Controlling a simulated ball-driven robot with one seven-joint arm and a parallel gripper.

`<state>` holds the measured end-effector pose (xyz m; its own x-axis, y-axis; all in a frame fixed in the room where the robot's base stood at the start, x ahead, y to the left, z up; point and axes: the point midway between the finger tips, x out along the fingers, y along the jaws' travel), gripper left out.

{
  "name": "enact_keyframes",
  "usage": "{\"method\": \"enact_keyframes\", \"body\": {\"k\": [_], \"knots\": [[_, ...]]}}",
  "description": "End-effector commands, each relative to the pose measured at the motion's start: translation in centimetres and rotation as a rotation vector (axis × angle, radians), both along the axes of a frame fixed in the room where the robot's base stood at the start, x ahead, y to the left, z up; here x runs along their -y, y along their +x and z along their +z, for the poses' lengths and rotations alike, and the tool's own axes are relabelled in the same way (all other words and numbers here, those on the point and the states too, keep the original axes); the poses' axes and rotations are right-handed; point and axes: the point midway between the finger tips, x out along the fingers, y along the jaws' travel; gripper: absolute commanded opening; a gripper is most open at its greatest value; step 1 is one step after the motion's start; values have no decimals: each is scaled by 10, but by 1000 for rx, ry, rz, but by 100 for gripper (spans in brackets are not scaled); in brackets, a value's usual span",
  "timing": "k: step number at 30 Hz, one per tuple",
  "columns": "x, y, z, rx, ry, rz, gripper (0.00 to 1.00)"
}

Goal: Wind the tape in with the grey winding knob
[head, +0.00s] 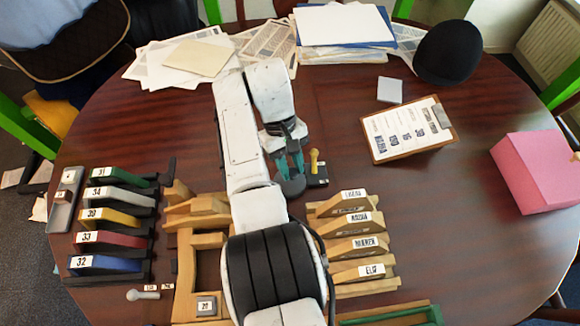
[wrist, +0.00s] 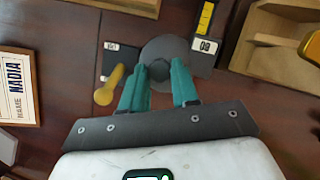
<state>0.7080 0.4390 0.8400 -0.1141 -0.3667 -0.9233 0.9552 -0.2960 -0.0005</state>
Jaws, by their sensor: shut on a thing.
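The grey winding knob (wrist: 160,68) stands at the middle of a round grey disc (wrist: 165,48) in the wrist view. The disc also shows in the head view (head: 292,188). My gripper (wrist: 159,74) has teal fingers, one on each side of the knob, and is shut on it; in the head view my gripper (head: 289,166) is over the disc. A short yellow tape (wrist: 204,18) with dark marks shows at a black block with a white number tag (wrist: 205,46), right of the disc. A yellow lever (wrist: 108,85) stands left of the knob by a dark plate.
Wooden saddles with name tags (head: 350,222) stand right of my arm; coloured numbered ones (head: 105,240) stand at the left. A clipboard (head: 395,152), pink box (head: 535,170) and black cap (head: 448,52) lie farther off.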

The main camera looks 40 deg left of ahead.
Motion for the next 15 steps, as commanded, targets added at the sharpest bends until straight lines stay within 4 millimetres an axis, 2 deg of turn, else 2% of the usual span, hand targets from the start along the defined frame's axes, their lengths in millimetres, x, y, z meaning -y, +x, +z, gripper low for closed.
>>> {"method": "enact_keyframes", "body": {"k": [15], "knots": [[2,5,2,1,3,-482,0]]}}
